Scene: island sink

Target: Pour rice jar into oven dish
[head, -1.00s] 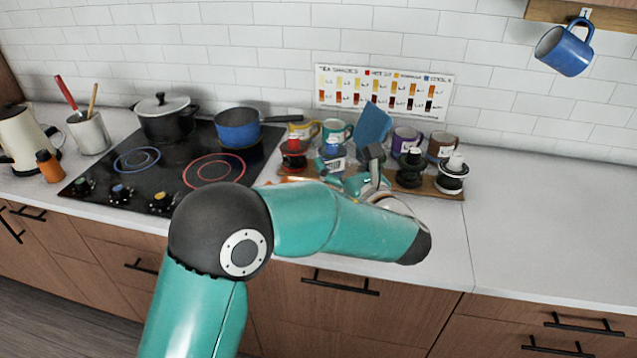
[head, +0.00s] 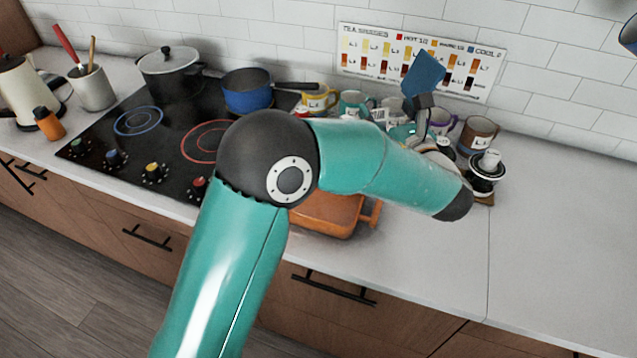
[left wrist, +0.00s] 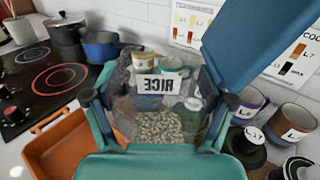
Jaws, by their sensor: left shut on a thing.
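The rice jar (left wrist: 160,84) is a clear container with a "RICE" label, which reads mirrored in the left wrist view, and rice (left wrist: 158,127) inside. Its blue lid (head: 423,72) stands open. My left gripper (left wrist: 160,108) is shut on the jar, one finger on each side. In the head view, my arm partly hides the gripper and jar. The orange oven dish (head: 325,212) lies on the counter, partly behind my arm. In the left wrist view the dish (left wrist: 42,150) is at lower left, beside the jar.
The black cooktop (head: 135,150) bears a black pot (head: 170,78) and a blue pan (head: 247,92). Several mugs, including a brown one (head: 478,135), stand behind the jar near the wall. The counter's right side (head: 560,230) is clear.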

